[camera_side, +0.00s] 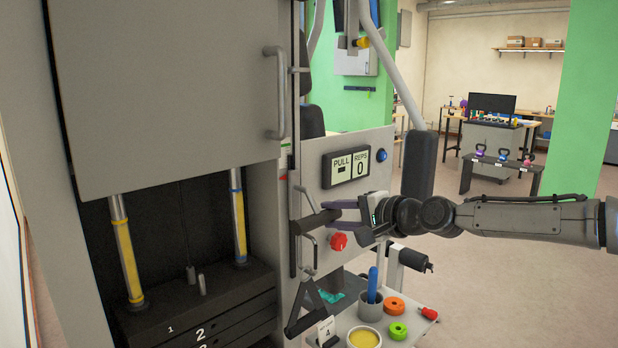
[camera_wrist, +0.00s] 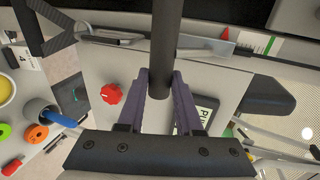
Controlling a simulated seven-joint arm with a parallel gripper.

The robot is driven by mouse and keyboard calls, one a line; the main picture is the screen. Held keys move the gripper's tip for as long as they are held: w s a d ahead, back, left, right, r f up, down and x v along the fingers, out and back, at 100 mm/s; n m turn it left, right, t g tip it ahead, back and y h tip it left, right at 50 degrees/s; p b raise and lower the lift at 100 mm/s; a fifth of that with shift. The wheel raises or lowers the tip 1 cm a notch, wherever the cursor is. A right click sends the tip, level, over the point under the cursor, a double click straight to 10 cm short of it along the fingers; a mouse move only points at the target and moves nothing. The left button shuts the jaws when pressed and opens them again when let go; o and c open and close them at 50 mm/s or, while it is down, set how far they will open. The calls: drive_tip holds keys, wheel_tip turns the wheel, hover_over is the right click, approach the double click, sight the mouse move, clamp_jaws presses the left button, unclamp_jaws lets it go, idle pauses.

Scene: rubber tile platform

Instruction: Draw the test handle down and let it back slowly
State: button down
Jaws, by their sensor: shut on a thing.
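The test handle is a dark round bar (camera_side: 312,223) at the front of a grey machine panel. In the wrist view, the handle (camera_wrist: 166,45) runs down from the top edge between my fingers. My gripper (camera_side: 335,215) comes from the right with purple fingers, shut on the handle near its right end. In the wrist view, the fingertips of my gripper (camera_wrist: 160,78) flank the bar on both sides. The panel display (camera_side: 350,168) reads PULL with a short bar and REPS 0. The fingers hide part of the handle.
A red knob (camera_side: 338,241) sits on the panel just below my gripper. Below it a small shelf holds a cup with a blue tool (camera_side: 370,306), an orange ring (camera_side: 393,305), a green ring (camera_side: 397,330) and a yellow-filled tub (camera_side: 364,339). A numbered weight stack (camera_side: 190,310) stands left.

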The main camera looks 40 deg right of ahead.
wheel_tip(320, 180, down, 5)
drive_tip(key=shift+f, duration=0.1)
idle(0.6)
drive_tip(key=shift+r, duration=5.1)
drive_tip(key=c, duration=0.8)
unclamp_jaws()
drive_tip(key=o, duration=0.7)
drive_tip(key=shift+r, duration=0.2)
drive_tip(key=shift+o, duration=0.5)
drive_tip(key=shift+r, duration=0.15)
drive_tip(key=v, duration=0.7)
drive_tip(key=shift+r, duration=0.1)
